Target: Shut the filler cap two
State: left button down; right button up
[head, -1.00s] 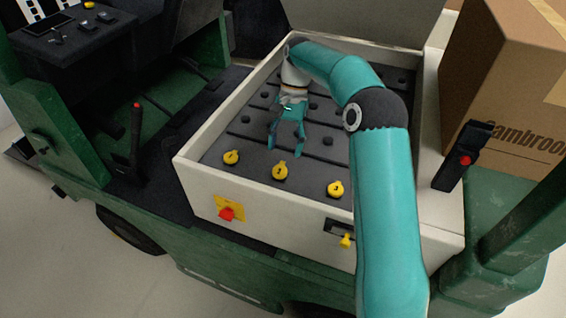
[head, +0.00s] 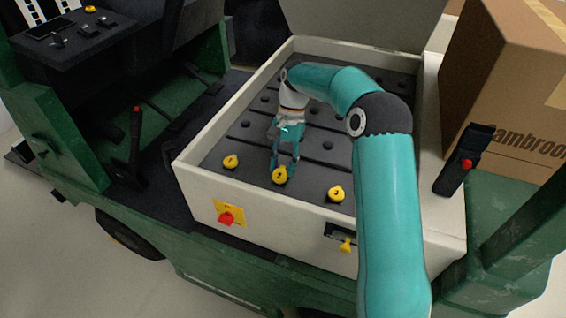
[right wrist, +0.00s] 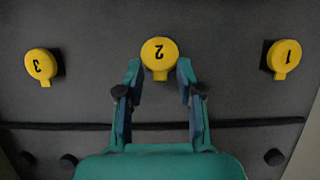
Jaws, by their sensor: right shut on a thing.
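The filler cap two (head: 279,176) is a round yellow cap with a dark 2, the middle one of a row of caps near the front of the open bay. In the right wrist view this cap (right wrist: 159,52) shows its 2 upside down, with its tab between the fingers. My right gripper (head: 284,168) reaches down from behind, its fingers at both sides of the cap, shut on it. In the right wrist view the gripper (right wrist: 159,72) is centred on the tab. I cannot tell how far the cap is turned. My left gripper is out of view.
Filler cap one (head: 231,162) sits to the left and filler cap three (head: 336,194) to the right. The bay's pale wall (head: 270,205) stands in front, bearing a red knob (head: 226,219). A cardboard box (head: 505,85) stands at the right.

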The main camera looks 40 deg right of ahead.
jog(key=shift+c, duration=0.3)
jog(key=y+p, duration=0.1)
jog(key=p, duration=0.1)
jog(key=g+p, duration=0.1)
jog(key=p, duration=0.2)
jog(key=d+y+p, duration=0.1)
jog(key=p, duration=0.2)
jog(key=shift+w+f+y, duration=0.25)
jog(key=shift+f+y, duration=0.05)
jog(key=shift+f, duration=0.05)
jog(key=shift+f+g+y+p, duration=0.4)
jog(key=shift+f+g+y, duration=0.1)
jog(key=shift+f+y, duration=0.1)
grip_shut()
jog(key=o, duration=1.2)
grip_release()
jog(key=shift+c, duration=0.2)
jog(key=shift+r, duration=0.1)
notch_tip(320, 180, up, 10)
